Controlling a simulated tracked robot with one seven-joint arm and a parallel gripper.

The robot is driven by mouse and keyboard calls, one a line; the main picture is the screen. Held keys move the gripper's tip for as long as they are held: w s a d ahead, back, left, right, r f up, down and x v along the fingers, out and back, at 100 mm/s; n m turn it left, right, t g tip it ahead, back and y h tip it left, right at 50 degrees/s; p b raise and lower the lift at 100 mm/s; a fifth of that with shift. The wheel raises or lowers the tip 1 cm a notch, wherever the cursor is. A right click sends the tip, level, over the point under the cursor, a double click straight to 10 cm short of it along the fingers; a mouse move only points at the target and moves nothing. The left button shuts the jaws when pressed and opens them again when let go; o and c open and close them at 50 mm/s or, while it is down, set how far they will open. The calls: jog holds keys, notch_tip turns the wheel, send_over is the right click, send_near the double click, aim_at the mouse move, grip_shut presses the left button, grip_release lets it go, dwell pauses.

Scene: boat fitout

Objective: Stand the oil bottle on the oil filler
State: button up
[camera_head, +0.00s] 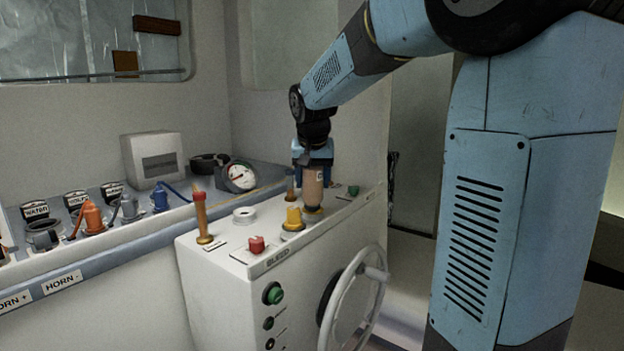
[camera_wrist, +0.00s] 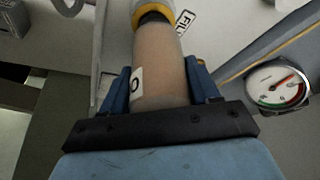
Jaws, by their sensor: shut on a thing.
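The oil bottle (camera_head: 313,187) is tan with a pale label and stands roughly upright, neck down, below my gripper (camera_head: 312,157). My gripper is shut on it; in the wrist view the blue fingers lie on both sides of the bottle (camera_wrist: 158,68). Its dark neck end meets a yellow and white ring, which looks like the oil filler (camera_wrist: 160,10), beside a label partly reading "FIL". In the head view the filler (camera_head: 313,211) shows just under the bottle. I cannot tell whether the neck is seated in it or just above.
A dial gauge (camera_head: 238,177) stands behind.

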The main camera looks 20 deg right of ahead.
jog(key=o, duration=1.3)
jog(key=shift+o, duration=0.2)
jog(key=v, duration=1.3)
jog(key=shift+s+r, duration=0.2)
jog(key=shift+r, duration=0.1)
jog(key=s+f+n, duration=0.1)
jog(key=s+f, duration=0.7)
jog(key=s, duration=0.4)
jog(key=s+d+f+n+t+y, duration=0.1)
jog(key=s+f+n, duration=0.1)
jog(key=s+f, duration=0.5)
jog(key=s, duration=0.5)
jog(key=shift+f+n, duration=0.3)
jog(key=shift+f, duration=0.1)
